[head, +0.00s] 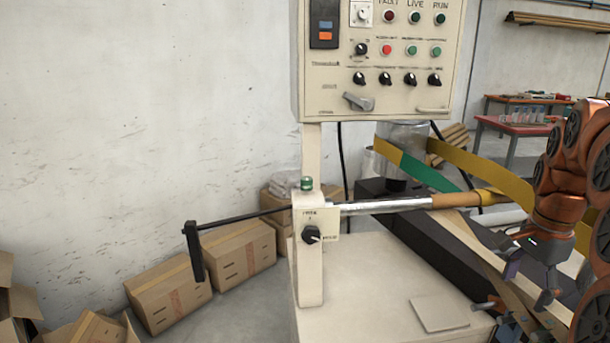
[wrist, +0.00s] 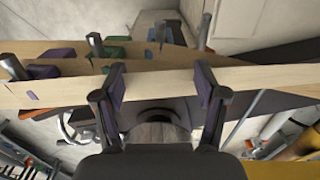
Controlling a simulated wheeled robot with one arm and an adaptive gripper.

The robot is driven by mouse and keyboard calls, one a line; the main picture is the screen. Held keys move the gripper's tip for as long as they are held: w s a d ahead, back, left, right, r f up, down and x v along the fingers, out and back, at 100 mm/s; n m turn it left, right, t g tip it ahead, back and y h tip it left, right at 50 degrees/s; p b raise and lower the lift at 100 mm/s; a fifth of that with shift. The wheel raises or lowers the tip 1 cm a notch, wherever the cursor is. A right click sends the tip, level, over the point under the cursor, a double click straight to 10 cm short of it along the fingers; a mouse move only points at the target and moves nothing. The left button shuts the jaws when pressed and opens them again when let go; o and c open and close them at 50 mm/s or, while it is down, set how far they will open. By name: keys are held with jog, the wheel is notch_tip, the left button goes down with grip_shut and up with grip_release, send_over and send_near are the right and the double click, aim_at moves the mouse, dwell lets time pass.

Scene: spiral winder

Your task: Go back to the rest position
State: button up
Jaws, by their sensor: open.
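My gripper (head: 528,285) is at the right of the head view, at the end of the orange arm and by the side of the winder. In the wrist view my gripper (wrist: 160,84) has its two dark fingers spread wide apart. A pale tan strip (wrist: 165,83) runs across the picture at the fingertips. No object is clamped between the fingers. I cannot tell whether the fingers touch the strip. The winder's mandrel (head: 385,206), a silver rod with a brown tube section, reaches from the cream post toward my arm.
A cream control panel (head: 380,60) stands above the winder base (head: 370,290). A yellow and green belt (head: 440,172) runs behind the mandrel. A black crank (head: 195,250) sticks out left. Cardboard boxes (head: 168,293) lie by the wall. A red table (head: 515,128) stands at the back right.

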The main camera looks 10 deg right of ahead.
jog(key=s+a+f+n, duration=0.2)
jog(key=a+n, duration=0.3)
jog(key=a, duration=0.5)
jog(key=s+a+f+n, duration=0.25)
jog(key=a+n, duration=0.25)
jog(key=a, duration=0.4)
jog(key=s+a+f+n+g, duration=0.1)
jog(key=s+a+f+n, duration=0.2)
jog(key=s+a+n, duration=0.1)
jog(key=s+a+f+n, duration=0.3)
jog(key=s+a, duration=0.2)
jog(key=s, duration=0.3)
jog(key=shift+s+a+f+n+g+p, duration=0.25)
jog(key=shift+s+a+n+g+p, duration=0.05)
jog(key=shift+s+a+n+g, duration=0.1)
dwell(0.8)
